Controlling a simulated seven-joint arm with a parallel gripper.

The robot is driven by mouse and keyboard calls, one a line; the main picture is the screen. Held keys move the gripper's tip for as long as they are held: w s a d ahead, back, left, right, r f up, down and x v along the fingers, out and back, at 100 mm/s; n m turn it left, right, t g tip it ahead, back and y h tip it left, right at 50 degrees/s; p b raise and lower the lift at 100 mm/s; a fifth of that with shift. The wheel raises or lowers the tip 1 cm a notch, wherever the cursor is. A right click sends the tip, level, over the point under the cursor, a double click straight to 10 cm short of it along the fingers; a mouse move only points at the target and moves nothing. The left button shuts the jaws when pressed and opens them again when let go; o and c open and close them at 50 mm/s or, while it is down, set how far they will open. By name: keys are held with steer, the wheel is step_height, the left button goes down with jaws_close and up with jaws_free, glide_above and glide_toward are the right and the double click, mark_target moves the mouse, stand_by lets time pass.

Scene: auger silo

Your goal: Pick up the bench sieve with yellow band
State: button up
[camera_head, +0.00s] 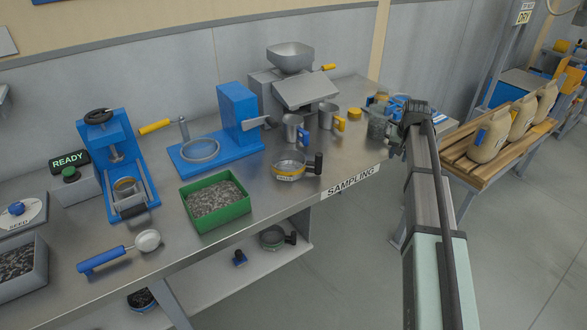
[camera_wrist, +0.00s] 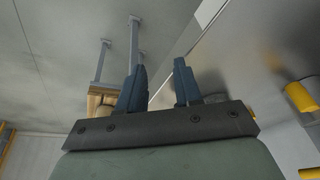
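The bench sieve with yellow band (camera_head: 289,168) sits upright on the metal bench near its front edge in the head view. It is a round grey pan with a yellow band, a small label and a dark handle pointing right. My gripper (camera_head: 400,130) is well to the right of it, around the bench's right end, apart from the sieve. In the wrist view my gripper (camera_wrist: 160,77) shows two dark fingers spread with an empty gap between them. I cannot make out the sieve in the wrist view.
A green tray of dark grains (camera_head: 219,226) stands left of the sieve. Metal mugs (camera_head: 294,131) stand behind it. A similar sieve (camera_head: 271,238) lies on the lower shelf. The bench just right of the sieve's handle is clear.

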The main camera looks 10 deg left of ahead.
steer(key=s+a+r+m+g, duration=0.1)
steer(key=s+a+r, duration=0.4)
steer(key=a, duration=0.5)
steer(key=s+a+r+m+g, duration=0.1)
steer(key=s+a+r, duration=0.35)
steer(key=a, duration=0.55)
steer(key=s+a+r+m+g, duration=0.15)
steer(key=s+a+r, duration=0.35)
steer(key=a, duration=0.5)
glide_above(302, 167)
step_height(302, 167, down, 8)
steer(key=r, duration=0.1)
steer(key=shift+n, duration=0.45)
steer(key=shift+w+f, duration=0.15)
steer(key=shift+f, duration=1.6)
steer(key=shift+w+f, duration=0.1)
steer(key=shift+f, duration=1.65)
steer(key=shift+c, duration=0.4)
jaws_close()
